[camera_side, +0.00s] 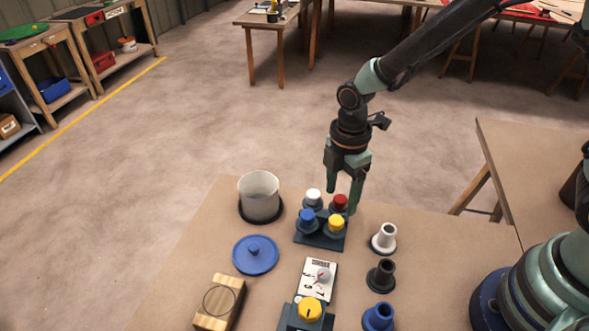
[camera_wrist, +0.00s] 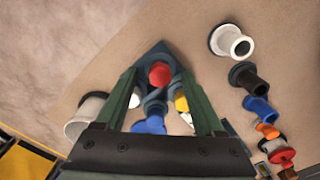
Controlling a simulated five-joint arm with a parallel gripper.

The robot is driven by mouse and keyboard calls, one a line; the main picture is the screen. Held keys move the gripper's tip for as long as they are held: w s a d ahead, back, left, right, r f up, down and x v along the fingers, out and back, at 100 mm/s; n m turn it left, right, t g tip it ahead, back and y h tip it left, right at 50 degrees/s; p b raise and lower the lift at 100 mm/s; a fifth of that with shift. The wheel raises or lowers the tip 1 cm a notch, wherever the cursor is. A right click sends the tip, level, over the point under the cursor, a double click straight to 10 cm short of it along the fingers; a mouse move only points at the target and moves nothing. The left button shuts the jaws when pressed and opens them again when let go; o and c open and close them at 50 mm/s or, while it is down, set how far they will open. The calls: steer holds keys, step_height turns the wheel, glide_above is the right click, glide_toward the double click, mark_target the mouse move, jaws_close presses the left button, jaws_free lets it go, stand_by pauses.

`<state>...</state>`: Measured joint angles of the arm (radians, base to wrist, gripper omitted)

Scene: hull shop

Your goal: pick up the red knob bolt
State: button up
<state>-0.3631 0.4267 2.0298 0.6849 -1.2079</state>
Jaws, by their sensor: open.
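The red knob bolt (camera_side: 339,202) stands in the back right place of a dark blue holder (camera_side: 322,240). A white knob bolt (camera_side: 313,196), a blue one (camera_side: 307,216) and a yellow one (camera_side: 336,223) stand in the same holder. My gripper (camera_side: 344,196) points down over the holder, its fingers at the red knob. In the wrist view the red knob (camera_wrist: 160,74) shows between the open fingers (camera_wrist: 168,90), beyond their visible tips' midline. I cannot tell whether a finger touches it. The knob's lower part is hidden.
A grey-white pot (camera_side: 260,196) and a blue lid (camera_side: 255,255) are left of the holder. White (camera_side: 384,237), black (camera_side: 381,274) and blue (camera_side: 378,317) flanged pieces stand to the right. A wooden block (camera_side: 219,302) and a yellow-knobbed device (camera_side: 309,311) are in front.

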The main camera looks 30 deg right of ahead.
steer(key=shift+f, duration=0.15)
jaws_close()
